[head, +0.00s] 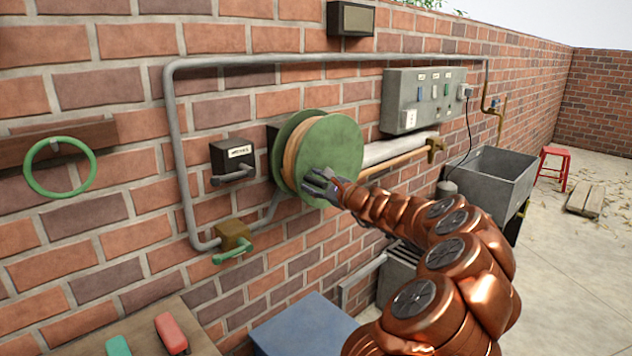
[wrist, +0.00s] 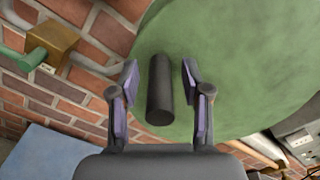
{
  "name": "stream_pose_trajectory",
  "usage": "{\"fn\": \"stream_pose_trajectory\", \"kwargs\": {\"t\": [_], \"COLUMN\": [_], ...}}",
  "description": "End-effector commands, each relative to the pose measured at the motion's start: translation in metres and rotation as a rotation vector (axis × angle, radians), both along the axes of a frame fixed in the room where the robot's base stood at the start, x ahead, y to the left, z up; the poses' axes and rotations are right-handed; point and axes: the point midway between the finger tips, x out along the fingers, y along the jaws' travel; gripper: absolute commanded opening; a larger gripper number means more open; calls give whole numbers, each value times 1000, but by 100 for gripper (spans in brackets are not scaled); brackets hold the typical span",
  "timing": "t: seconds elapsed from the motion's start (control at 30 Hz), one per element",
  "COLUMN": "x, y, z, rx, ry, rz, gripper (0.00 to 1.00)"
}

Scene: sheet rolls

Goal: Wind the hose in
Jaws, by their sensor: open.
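The hose reel is a green disc (head: 333,158) on the brick wall, with tan hose (head: 292,150) wound behind its front face. In the wrist view the green face (wrist: 235,60) fills the upper right. A dark cylindrical crank handle (wrist: 160,90) stands out from that face. My gripper (head: 318,182) is at the lower left part of the disc in the head view. In the wrist view my gripper (wrist: 160,85) is open, with one finger on each side of the handle and a gap on both sides. In the head view the gripper hides the handle.
A brass valve with a green lever (head: 233,242) is on the pipe below left. A black box with a lever (head: 232,163) is left of the reel. A grey switch box (head: 424,98) and a sink (head: 487,180) are to the right. A blue box (head: 303,328) stands below.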

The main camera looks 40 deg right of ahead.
Motion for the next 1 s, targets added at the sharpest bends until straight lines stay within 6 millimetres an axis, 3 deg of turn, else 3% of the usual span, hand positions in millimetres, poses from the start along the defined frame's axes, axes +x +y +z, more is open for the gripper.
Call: {"fn": "stream_pose_trajectory", "kwargs": {"t": [0.13,0.57,1.0], "x": [0,0,0], "y": [0,0,-5], "z": [0,0,-1], "rx": [0,1,1], "ry": [0,0,1], "rz": [0,0,-1], "gripper": [45,1,0]}}
